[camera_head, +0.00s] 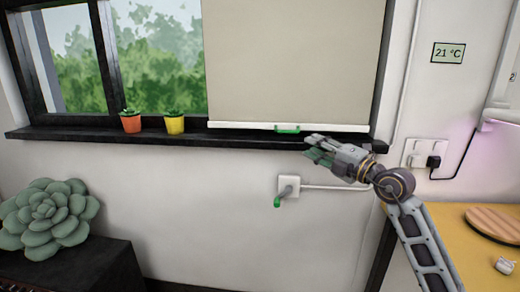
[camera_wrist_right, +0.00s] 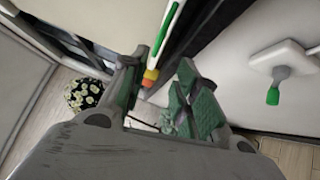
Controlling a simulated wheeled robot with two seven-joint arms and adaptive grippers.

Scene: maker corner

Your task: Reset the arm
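My right gripper (camera_head: 313,149) is in front of the window sill, at the lower right of the blind, with its arm coming up from the lower right. In the right wrist view its two green-padded fingers (camera_wrist_right: 158,98) stand apart with nothing held between them. The beige roller blind (camera_head: 300,60) is down over the right part of the window. Its green handle (camera_head: 287,128) is just left of the gripper, and the fingers look clear of it. The blind's bottom rail with a green strip (camera_wrist_right: 170,32) shows beyond the fingers in the wrist view. My left gripper is not in view.
An orange pot (camera_head: 131,124) and a yellow pot (camera_head: 174,125) stand on the dark sill (camera_head: 80,131). A wall box with a green lever (camera_head: 288,188) is below the gripper. A wooden table (camera_head: 455,222) is at right, a large succulent (camera_head: 45,218) at left.

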